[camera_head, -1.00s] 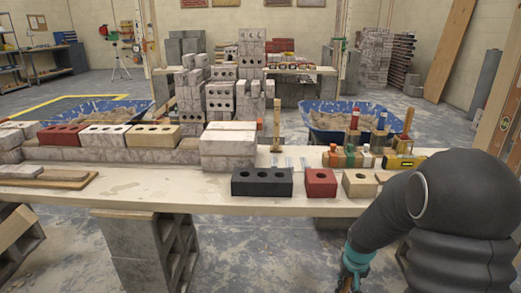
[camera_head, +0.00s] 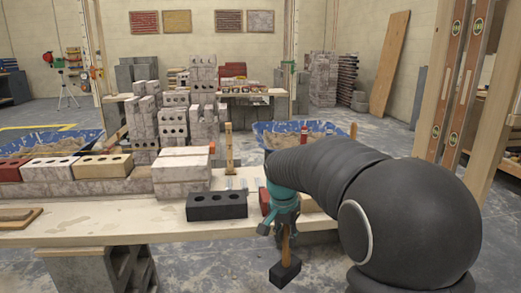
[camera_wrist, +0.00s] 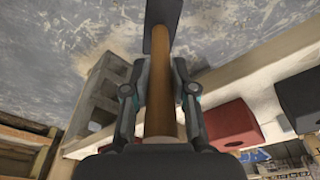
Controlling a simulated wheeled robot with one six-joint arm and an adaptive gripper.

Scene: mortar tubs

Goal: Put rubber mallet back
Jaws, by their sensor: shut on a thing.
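The rubber mallet has a black head (camera_head: 285,271) and a wooden handle. In the head view it hangs head down from my gripper (camera_head: 279,226), in front of the table's near edge. In the wrist view the handle (camera_wrist: 160,85) runs between the two fingers of my gripper (camera_wrist: 160,90), which are shut on it. The dark head (camera_wrist: 163,12) is at the top of that view, partly cut off. My arm hides much of the right part of the table in the head view.
The wooden table (camera_head: 90,222) carries a black brick (camera_head: 216,205), a partly hidden red brick (camera_head: 265,200) and pale stone blocks (camera_head: 181,172). An upright wooden-handled tool (camera_head: 229,150) stands behind. Blue tubs of mortar (camera_head: 262,136) stand beyond. Spirit levels (camera_head: 447,85) hang on a post at right.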

